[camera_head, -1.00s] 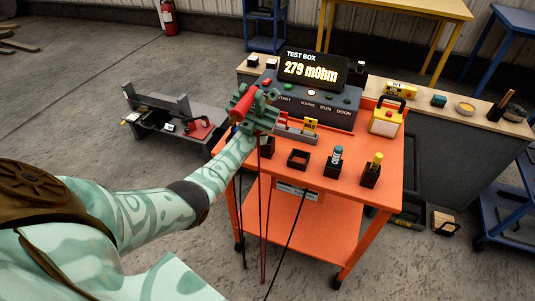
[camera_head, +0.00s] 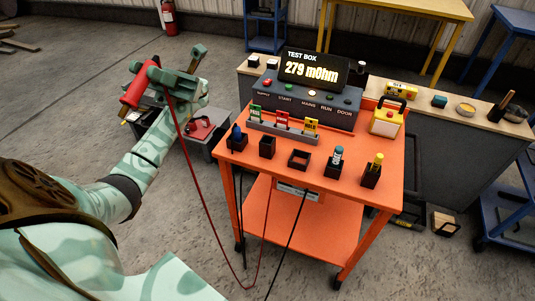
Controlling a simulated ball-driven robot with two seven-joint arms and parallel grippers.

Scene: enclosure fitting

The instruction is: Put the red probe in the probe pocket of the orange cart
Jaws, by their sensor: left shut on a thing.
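My left gripper (camera_head: 168,76) is shut on the red probe (camera_head: 138,86), held in the air left of the orange cart, over the low grey bench. A red cable hangs from the probe, loops low in front of the cart and rises to it. The orange cart (camera_head: 325,262) has a row of dark holders along its front edge. A narrow holder (camera_head: 267,148), second from the left, looks empty; which holder is the probe pocket is not labelled legibly. My right gripper is not in view.
The test box (camera_head: 308,106) reads 279 mOhm at the cart's back. Small green, red and yellow tags (camera_head: 283,122) stand in front of it. Other holders carry a blue item (camera_head: 237,134), a blue-capped item (camera_head: 337,156) and a yellow item (camera_head: 376,163).

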